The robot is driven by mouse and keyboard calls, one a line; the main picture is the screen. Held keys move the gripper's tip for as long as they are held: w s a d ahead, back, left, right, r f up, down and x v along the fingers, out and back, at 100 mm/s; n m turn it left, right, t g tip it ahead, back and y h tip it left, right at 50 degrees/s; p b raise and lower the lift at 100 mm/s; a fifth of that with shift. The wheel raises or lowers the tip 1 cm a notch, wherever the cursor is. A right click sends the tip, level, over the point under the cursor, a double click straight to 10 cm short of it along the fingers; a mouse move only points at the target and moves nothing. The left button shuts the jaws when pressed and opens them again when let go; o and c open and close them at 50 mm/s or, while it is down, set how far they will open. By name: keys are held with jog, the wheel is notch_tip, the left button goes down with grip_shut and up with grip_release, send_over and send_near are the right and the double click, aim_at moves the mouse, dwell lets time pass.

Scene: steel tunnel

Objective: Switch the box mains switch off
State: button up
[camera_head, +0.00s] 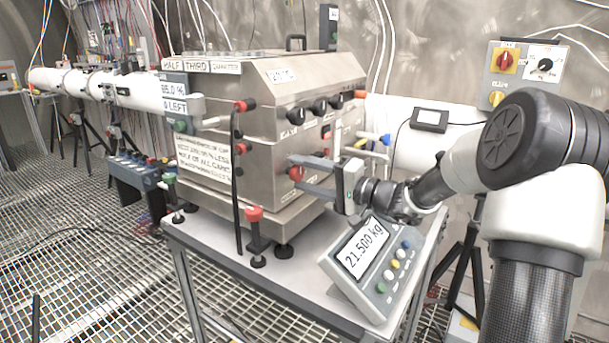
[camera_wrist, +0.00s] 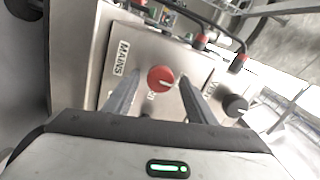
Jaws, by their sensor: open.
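The box (camera_head: 225,120) is a steel cabinet on a white table. Its mains switch is a red rotary knob (camera_wrist: 160,78) with a pale pointer line, beside a MAINS label (camera_wrist: 122,58) in the wrist view. The knob also shows on the box's right face in the head view (camera_head: 296,173). My gripper (camera_head: 292,171) is open, with its two fingers reaching toward that face. In the wrist view the fingers lie either side of the knob, with gaps visible. I cannot tell whether the tips touch the panel. Small lettering near the knob is partly hidden and unreadable.
A black knob (camera_wrist: 235,105) sits right of the red one in the wrist view. A scale display (camera_head: 367,250) reading 21.500 kg stands below my gripper. Several black knobs line the box above.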

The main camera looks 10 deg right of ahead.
jog(key=p+v, duration=0.2)
jog(key=v, duration=1.5)
jog(key=shift+s+d+r, duration=0.1)
